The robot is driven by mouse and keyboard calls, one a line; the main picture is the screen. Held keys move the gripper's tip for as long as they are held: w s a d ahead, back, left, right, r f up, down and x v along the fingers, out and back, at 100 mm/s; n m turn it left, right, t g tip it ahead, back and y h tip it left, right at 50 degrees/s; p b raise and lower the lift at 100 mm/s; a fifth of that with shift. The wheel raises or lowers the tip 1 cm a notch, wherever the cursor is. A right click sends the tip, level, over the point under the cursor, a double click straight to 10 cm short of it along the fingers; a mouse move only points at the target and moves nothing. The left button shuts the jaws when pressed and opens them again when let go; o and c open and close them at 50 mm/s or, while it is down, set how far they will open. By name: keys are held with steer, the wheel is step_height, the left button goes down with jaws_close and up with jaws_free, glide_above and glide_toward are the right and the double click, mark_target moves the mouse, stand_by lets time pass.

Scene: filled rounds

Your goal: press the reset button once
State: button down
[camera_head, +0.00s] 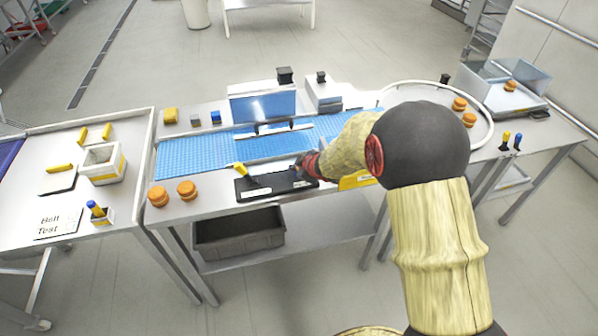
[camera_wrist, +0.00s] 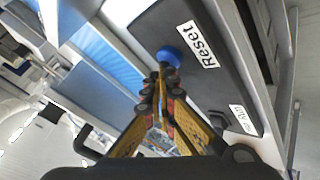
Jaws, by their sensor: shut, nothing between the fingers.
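The reset button is a blue round knob (camera_wrist: 168,57) on a black panel (camera_wrist: 222,82), beside a white label reading "Reset" (camera_wrist: 197,45) in the wrist view. My gripper (camera_wrist: 164,74) is shut and empty, its fingertips right at the button's near edge and covering part of it. I cannot tell whether they touch it or whether it is pushed down. In the head view the black panel (camera_head: 250,190) lies at the front edge of the middle table, with my gripper (camera_head: 306,168) over its right end. The button is not made out there.
A yellow-and-black lever (camera_head: 242,172) rises at the panel's left. Behind runs a blue conveyor belt (camera_head: 190,158) with a blue clear guard (camera_head: 263,107). Orange round pieces (camera_head: 187,190) stand left of the panel. A grey bin (camera_head: 240,235) sits on the shelf below.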

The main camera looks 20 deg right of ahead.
steer(key=shift+r, duration=0.1)
steer(key=shift+r+p, duration=0.75)
steer(key=shift+p, duration=0.2)
step_height(320, 180, up, 5)
steer(key=p, duration=0.5)
stand_by(0.4)
